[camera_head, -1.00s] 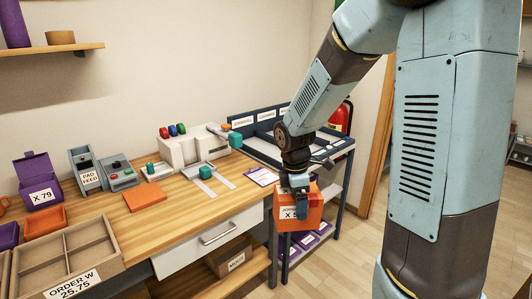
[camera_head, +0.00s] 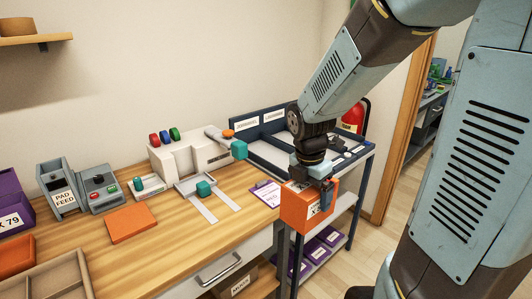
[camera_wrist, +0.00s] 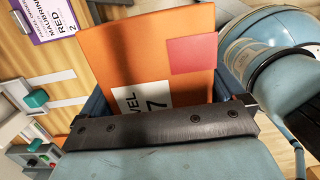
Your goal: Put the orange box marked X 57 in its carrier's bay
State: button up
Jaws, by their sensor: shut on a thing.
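The orange box (camera_head: 296,207) hangs in my gripper (camera_head: 317,181) in front of the trolley, at the right end of the bench. A white label shows on its side; in the wrist view the box (camera_wrist: 125,50) shows part of a label ending in 7 and a red patch. My gripper is shut on the box; its jaw edge (camera_wrist: 160,128) crosses the lower part of the wrist view. The carrier bays (camera_head: 273,112) are on the dark-walled top of the trolley, behind my gripper.
A clipboard (camera_head: 264,193) lies at the bench's right end. Purple items (camera_head: 321,249) sit on the trolley's lower shelf. A red extinguisher (camera_head: 354,117) stands behind the trolley.

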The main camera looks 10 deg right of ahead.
aim_at(279, 161)
jog(key=i, duration=1.25)
jog(key=z, duration=0.1)
